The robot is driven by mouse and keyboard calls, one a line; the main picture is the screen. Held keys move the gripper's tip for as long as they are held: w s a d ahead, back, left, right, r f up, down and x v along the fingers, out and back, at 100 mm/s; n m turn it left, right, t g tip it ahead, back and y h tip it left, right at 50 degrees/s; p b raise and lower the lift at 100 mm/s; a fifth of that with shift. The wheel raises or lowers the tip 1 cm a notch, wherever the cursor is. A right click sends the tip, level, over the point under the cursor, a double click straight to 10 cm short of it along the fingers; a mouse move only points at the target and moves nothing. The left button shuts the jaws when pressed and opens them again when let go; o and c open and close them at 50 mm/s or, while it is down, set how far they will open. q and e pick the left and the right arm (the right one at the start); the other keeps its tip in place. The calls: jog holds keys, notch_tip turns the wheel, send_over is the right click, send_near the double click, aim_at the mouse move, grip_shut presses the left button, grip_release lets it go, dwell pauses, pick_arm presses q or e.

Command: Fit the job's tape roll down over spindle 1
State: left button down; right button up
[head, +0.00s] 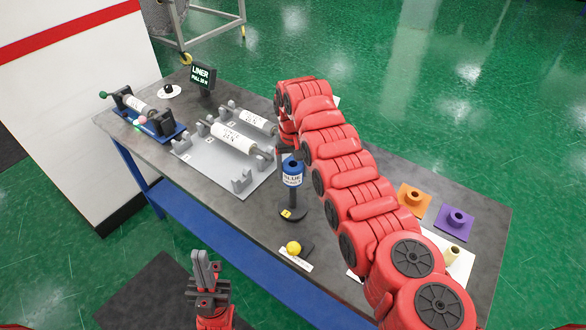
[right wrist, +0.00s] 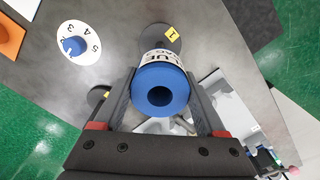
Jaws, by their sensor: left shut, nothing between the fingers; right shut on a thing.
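The blue tape roll (head: 292,172) has a white label reading "BLUE". My right gripper (right wrist: 160,96) is shut on it, with one finger on each side, as the right wrist view shows. The roll (right wrist: 160,78) is upright, its dark hole facing the camera. Spindle 1 (head: 292,201) is a dark post on a round black base with a yellow "1" tag. The roll is at the top of this post; I cannot tell whether it is above it or around its tip. The base (right wrist: 160,33) also shows in the right wrist view. My left gripper (head: 206,268) is shut and empty, in front of the table.
White rolls (head: 233,139) lie in grey cradles to the left. Orange (head: 413,198) and purple (head: 457,219) holders are on the right. My right arm hides the middle.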

aim_at(293, 196)
jog(key=shift+b, duration=0.35)
jog(key=shift+b, duration=0.75)
dwell(1.0)
jog(key=shift+f+b, duration=1.9)
jog(key=shift+f, duration=1.9)
jog(key=shift+f+b, duration=1.65)
jog(key=shift+f, duration=0.8)
jog(key=o, duration=1.6)
jog(key=shift+c, duration=0.2)
